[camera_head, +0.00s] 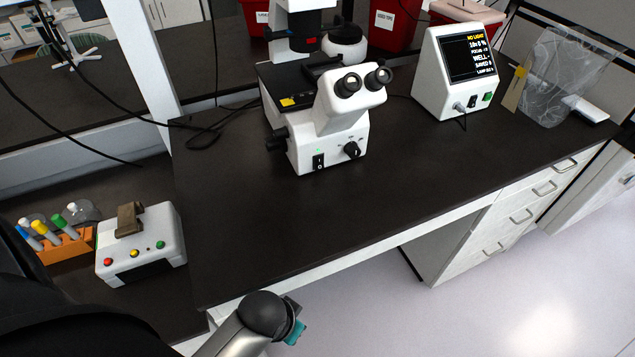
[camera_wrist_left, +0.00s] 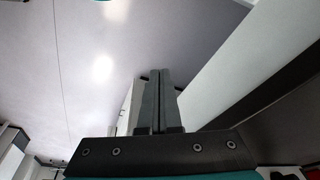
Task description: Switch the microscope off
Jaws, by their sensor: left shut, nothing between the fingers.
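The white microscope (camera_head: 343,115) stands on the black bench, its twin eyepieces facing right and toward me. Low on its front are a small black rocker switch (camera_head: 318,162), a lit green dot above it and a black round knob (camera_head: 351,150). The switch's position is too small to tell. My left arm comes in at the bottom of the head view, with a teal part of the wrist showing below the bench's front edge, well apart from the microscope. My left gripper (camera_wrist_left: 158,78) is shut and empty in the left wrist view. My right gripper is not in view.
A white display box (camera_head: 425,75) reading "NO LIGHT" stands right of the microscope, with a clear bag (camera_head: 560,75) beyond it. A white box with coloured buttons (camera_head: 140,255) and an orange tube rack (camera_head: 75,247) are at left. The bench (camera_head: 270,220) before the microscope is clear.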

